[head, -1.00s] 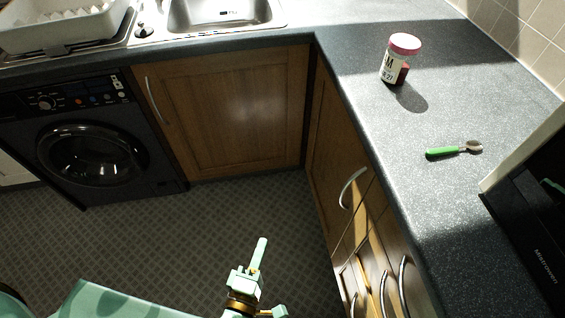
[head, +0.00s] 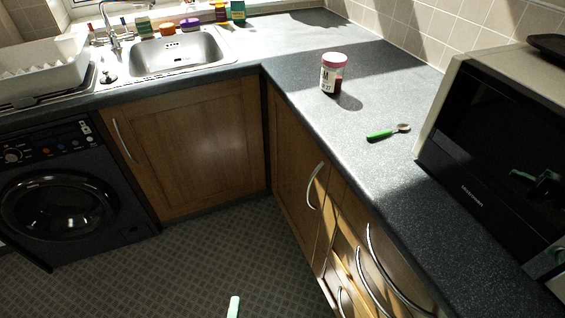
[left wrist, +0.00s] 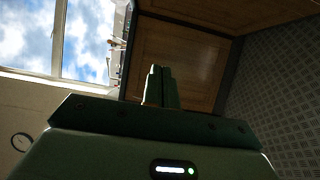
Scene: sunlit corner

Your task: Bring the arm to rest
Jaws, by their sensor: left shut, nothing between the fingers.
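My left gripper (head: 234,307) shows only as a pale green fingertip at the bottom edge of the head view, low over the floor and in front of the cabinets. In the left wrist view its two fingers (left wrist: 161,88) are together with nothing between them, and a wooden cabinet door (left wrist: 180,55) is behind them. My right gripper is in neither view.
A jar with a pink lid (head: 333,74) and a green-handled spoon (head: 388,132) are on the dark worktop (head: 300,65). A microwave (head: 490,150) stands at the right. The sink (head: 175,52) and a black washing machine (head: 65,200) are at the left. The floor (head: 190,270) is clear.

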